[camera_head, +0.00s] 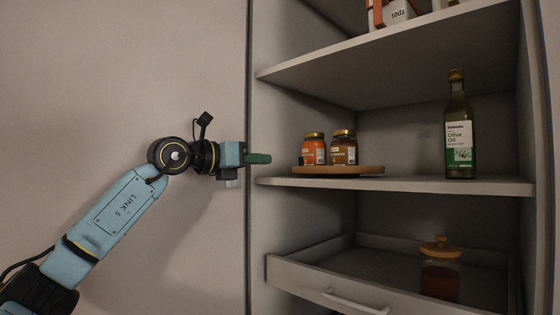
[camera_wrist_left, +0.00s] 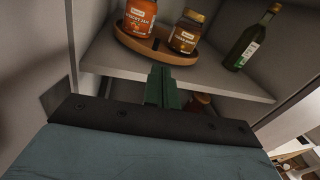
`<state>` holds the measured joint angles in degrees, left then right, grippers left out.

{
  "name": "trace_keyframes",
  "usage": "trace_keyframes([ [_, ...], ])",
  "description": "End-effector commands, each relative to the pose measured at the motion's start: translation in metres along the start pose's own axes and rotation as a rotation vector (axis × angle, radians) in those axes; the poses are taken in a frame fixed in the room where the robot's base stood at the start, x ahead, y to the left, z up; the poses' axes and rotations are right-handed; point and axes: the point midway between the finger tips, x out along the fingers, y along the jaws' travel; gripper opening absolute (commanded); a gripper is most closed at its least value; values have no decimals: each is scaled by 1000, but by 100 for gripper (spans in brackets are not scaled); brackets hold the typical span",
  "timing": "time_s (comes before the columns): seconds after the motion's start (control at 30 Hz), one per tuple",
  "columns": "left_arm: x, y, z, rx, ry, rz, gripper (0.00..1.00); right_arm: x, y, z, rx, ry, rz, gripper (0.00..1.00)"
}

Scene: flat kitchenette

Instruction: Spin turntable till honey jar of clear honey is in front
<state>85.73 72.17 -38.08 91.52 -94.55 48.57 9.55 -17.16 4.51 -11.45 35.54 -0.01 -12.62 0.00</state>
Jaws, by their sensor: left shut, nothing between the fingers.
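The round wooden turntable (camera_head: 345,171) lies on the middle shelf, near its left side; it also shows in the left wrist view (camera_wrist_left: 150,50). An orange-red jar (camera_head: 314,150) with a gold lid stands at its left, and a brown jar (camera_head: 344,150) with a gold lid stands right of it. The jars also show in the left wrist view, orange (camera_wrist_left: 139,18) and brown (camera_wrist_left: 186,35). I cannot tell a clear honey jar among them. My left gripper (camera_head: 268,158) is shut and empty, left of the turntable and apart from it. My right gripper is out of view.
An olive oil bottle (camera_head: 458,130) stands at the shelf's right. The cabinet's left side edge (camera_head: 249,100) is close to my left gripper. Below, a drawer (camera_head: 330,286) is open, with a wooden-lidded jar (camera_head: 440,275) in it. The shelf between turntable and bottle is clear.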

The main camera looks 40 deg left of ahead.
Motion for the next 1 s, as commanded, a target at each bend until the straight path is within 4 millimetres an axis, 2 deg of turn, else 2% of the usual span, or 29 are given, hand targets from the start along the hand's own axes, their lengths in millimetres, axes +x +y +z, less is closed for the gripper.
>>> trace_keyframes([
  [0.33,23,-37,-10,-620,8,58,0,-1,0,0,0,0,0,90],
  [0.7,33,-62,-9,-1282,-98,107,0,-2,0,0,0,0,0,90],
  [0.83,34,-65,-9,-1405,-127,109,0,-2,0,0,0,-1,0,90],
  [1.0,40,-65,-7,-1456,-139,109,0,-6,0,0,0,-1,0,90],
])
